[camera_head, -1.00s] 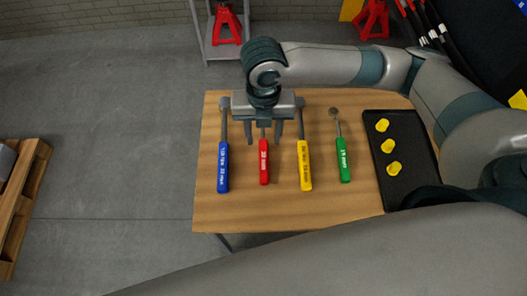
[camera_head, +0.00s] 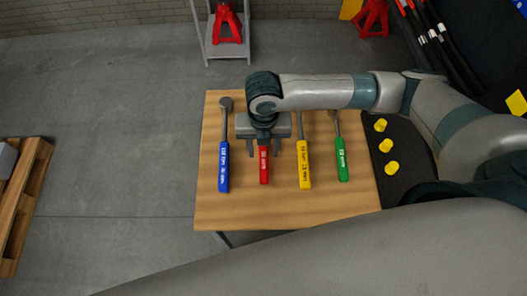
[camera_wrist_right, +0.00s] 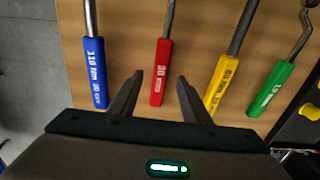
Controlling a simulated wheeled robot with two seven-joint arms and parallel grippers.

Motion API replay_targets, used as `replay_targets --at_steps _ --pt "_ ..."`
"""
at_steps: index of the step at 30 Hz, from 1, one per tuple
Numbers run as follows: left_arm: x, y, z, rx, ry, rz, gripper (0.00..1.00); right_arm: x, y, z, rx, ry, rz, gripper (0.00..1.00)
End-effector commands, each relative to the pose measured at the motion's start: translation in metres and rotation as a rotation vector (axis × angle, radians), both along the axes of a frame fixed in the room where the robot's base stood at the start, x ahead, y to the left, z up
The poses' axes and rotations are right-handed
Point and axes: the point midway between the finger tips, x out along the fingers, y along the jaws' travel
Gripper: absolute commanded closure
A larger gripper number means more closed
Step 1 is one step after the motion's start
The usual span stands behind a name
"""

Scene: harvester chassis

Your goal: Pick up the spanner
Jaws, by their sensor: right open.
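Several spanners with coloured handles lie in a row on the wooden table (camera_head: 285,210): blue (camera_head: 223,167), red (camera_head: 264,166), yellow (camera_head: 304,166) and green (camera_head: 342,160). My right gripper (camera_head: 264,154) is open over the upper part of the red spanner and hides its head. In the right wrist view the open fingers (camera_wrist_right: 156,95) stand on either side of the red handle (camera_wrist_right: 161,72), with nothing between them gripped. The blue (camera_wrist_right: 96,72), yellow (camera_wrist_right: 222,82) and green (camera_wrist_right: 271,88) handles lie outside the fingers. My left gripper is not in view.
A black tray (camera_head: 384,188) with yellow pieces (camera_head: 385,145) is at the table's right, partly under my right arm. A wooden pallet (camera_head: 22,190) lies on the floor at the left. A shelf with a red jack stand (camera_head: 226,24) is behind the table.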

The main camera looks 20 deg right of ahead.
Motion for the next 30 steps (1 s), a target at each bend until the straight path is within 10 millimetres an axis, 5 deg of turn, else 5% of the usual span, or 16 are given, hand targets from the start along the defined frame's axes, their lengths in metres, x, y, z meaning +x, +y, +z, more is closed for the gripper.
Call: replay_targets --at_steps 10,25,30 --pt "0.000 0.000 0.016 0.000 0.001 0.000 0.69 0.000 -0.001 -0.038 -0.001 0.001 0.000 0.57" --pt "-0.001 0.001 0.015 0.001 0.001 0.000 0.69 0.000 -0.001 -0.041 -0.001 -0.001 0.000 0.57" --pt "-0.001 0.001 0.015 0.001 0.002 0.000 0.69 0.000 -0.001 -0.041 -0.001 -0.001 0.000 0.93"
